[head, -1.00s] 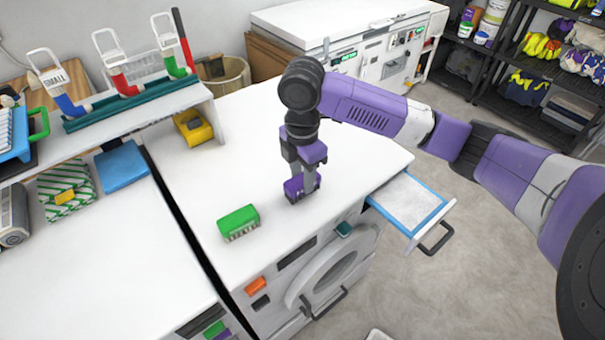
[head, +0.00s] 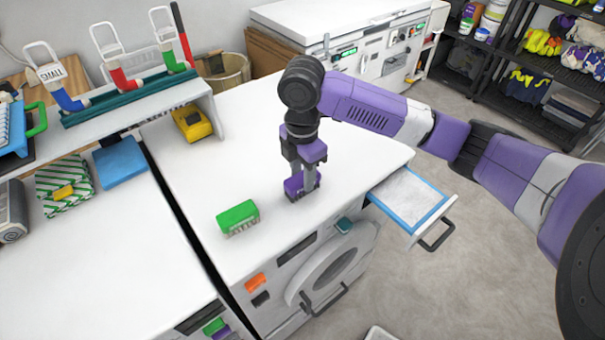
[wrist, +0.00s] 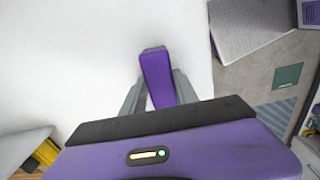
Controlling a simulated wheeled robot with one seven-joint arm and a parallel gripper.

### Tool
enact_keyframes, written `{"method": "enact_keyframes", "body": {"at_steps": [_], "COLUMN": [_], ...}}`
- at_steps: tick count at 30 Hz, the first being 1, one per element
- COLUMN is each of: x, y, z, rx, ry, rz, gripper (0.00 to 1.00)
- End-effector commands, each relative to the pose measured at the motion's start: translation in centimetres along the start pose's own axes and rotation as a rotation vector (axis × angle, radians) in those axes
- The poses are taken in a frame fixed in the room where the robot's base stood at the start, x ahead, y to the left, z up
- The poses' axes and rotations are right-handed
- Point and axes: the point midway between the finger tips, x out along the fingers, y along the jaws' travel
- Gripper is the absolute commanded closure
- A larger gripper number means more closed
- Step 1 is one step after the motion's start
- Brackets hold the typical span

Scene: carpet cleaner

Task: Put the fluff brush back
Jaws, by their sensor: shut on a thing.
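A purple brush (head: 293,187) is on or just above the white machine top (head: 250,150), near its front edge. My gripper (head: 304,190) points down and is shut on it. In the wrist view the purple brush (wrist: 157,72) lies between the two grey fingers of my gripper (wrist: 158,92). Its underside is hidden, so I cannot tell whether it touches the top. A green brush (head: 237,215) with pale bristles lies on the same top, left of my gripper. I cannot tell which of the two brushes is the fluff brush.
A drawer with a blue rim (head: 383,208) is pulled out at the machine's right front. A blue block (head: 120,163) lies on the left counter. The machine top behind my gripper is clear.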

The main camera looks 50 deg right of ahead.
Motion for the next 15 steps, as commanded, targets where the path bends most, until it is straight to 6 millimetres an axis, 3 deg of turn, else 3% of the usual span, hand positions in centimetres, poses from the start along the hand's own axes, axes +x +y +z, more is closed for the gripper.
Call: {"method": "enact_keyframes", "body": {"at_steps": [11,12,15], "x": [0.44,0.44,0.41], "y": [0.0,0.01,0.01], "z": [0.0,0.0,0.01], "rx": [0.0,0.0,0.0], "ry": [0.0,0.0,0.0], "rz": [0.0,0.0,0.0], "gripper": [1.0,0.63,0.43]}}
